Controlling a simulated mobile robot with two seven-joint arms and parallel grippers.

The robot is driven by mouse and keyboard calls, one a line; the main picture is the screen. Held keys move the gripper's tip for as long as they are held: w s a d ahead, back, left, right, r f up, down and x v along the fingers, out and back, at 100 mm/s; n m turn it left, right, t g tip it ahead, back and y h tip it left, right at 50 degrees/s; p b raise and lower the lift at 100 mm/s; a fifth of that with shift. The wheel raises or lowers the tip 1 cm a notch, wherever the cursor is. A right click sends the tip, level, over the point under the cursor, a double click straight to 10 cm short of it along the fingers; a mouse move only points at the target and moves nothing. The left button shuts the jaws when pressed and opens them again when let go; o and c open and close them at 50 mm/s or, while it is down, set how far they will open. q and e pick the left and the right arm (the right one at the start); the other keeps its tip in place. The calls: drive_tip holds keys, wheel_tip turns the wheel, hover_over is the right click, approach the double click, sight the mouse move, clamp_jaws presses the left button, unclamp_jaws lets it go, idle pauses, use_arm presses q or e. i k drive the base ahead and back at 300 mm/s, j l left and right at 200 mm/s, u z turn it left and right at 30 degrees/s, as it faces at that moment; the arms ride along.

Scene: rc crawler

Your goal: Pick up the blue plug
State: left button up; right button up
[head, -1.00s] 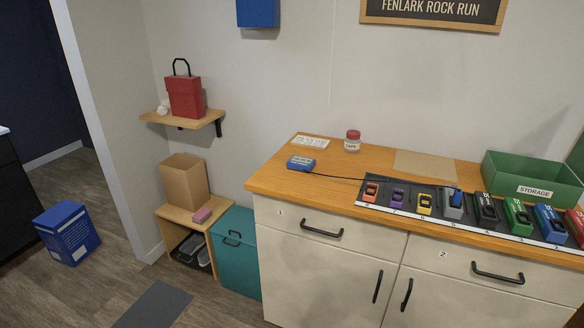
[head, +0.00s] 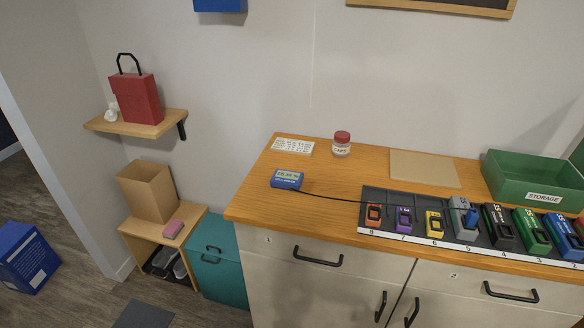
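The blue plug (head: 472,216) is small and sits upright at the grey battery pack (head: 464,232) in slot 5 of the dark rack (head: 384,192). A thin black cable (head: 340,198) runs from the blue meter (head: 287,180) across the counter toward the plug. The meter has a lit display and lies at the left part of the wooden counter. Whether the plug is fully seated in the pack is too small to tell. Neither of my grippers is in view.
Orange, purple and yellow packs stand left of the grey one; black, green and blue packs stand right. A green storage bin (head: 536,182), a tan board (head: 424,169), a caps jar (head: 342,146) and a white card (head: 293,147) lie behind. The counter's front left is clear.

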sight(471, 218)
drive_tip(key=z, duration=1.25)
